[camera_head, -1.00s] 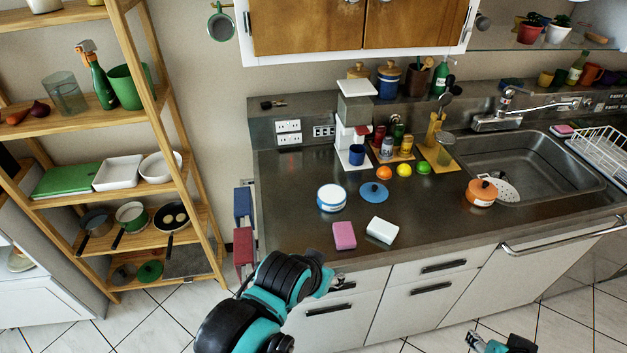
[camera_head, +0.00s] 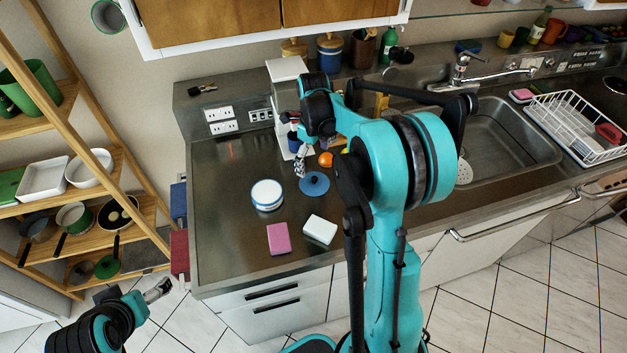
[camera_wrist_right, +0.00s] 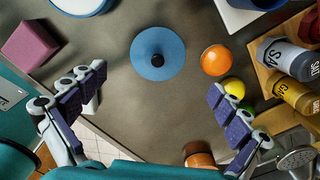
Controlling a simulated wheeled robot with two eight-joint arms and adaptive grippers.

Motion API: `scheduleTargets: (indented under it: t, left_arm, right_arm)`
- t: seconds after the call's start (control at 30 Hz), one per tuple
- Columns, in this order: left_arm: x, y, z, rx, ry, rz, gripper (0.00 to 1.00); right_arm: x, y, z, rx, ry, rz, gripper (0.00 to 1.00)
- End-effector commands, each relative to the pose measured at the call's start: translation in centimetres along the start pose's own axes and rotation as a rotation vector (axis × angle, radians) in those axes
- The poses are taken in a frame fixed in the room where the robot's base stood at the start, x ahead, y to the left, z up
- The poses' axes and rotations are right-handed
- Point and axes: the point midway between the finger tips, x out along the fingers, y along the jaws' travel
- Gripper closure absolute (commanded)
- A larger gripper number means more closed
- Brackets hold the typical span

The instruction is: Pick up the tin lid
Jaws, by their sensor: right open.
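The tin lid is a round blue disc (camera_head: 314,185) with a dark knob, lying flat on the grey counter. It shows whole in the right wrist view (camera_wrist_right: 157,55). My right gripper (camera_head: 299,163) is above the counter close to the lid, fingers downward. In the right wrist view my right gripper (camera_wrist_right: 157,82) is open and empty, its fingers spread wide on either side of the lid's line, with the lid ahead between them. My left gripper (camera_head: 160,289) is low at the left, off the counter's front; its jaw state is unclear.
A white-and-blue round tin (camera_head: 267,194), a pink block (camera_head: 278,239) and a white block (camera_head: 320,229) are near the lid. An orange ball (camera_wrist_right: 215,60) lies right beside it. My right arm hides part of the counter.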

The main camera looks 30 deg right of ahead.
Motion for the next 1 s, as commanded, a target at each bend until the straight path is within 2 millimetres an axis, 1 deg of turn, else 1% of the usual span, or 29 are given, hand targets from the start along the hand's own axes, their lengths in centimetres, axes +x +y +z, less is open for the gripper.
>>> scheduleTargets:
  t: [0.1, 0.23, 0.37, 0.63, 0.7, 0.9, 0.97, 1.0]
  left_arm:
    - [0.2, 0.0, 0.1, 0.000, 0.000, 0.000, 0.13]
    - [0.6, 0.0, 0.4, 0.000, 0.000, 0.000, 0.13]
    - [0.9, 0.0, 0.6, 0.000, 0.000, 0.000, 0.13]
    - [2.1, 0.0, 1.5, 0.000, 0.000, 0.000, 0.13]
    - [2.2, 0.0, 1.6, 0.000, 0.000, 0.000, 0.13]
    - [2.1, 0.0, 1.5, 0.000, 0.000, 0.000, 0.13]
    - [2.1, 0.0, 1.5, 0.000, 0.000, 0.000, 0.13]
    - [2.1, 0.0, 1.5, 0.000, 0.000, 0.000, 0.13]
  right_arm:
    - [1.2, -0.4, 0.1, 0.051, 0.008, 0.008, 0.00]
    - [2.8, -0.4, 0.1, 0.054, 0.009, 0.008, 0.00]
    - [3.8, -0.3, 0.1, 0.053, 0.008, 0.007, 0.00]
    - [7.8, 0.0, 0.3, 0.052, 0.007, 0.007, 0.00]
    - [8.2, 0.0, 0.3, 0.052, 0.007, 0.007, 0.00]
    - [8.2, 0.0, 0.3, 0.051, 0.007, 0.007, 0.00]
    - [8.2, 0.0, 0.3, 0.051, 0.007, 0.007, 0.16]
    - [8.2, 0.0, 0.3, 0.051, 0.007, 0.007, 0.26]
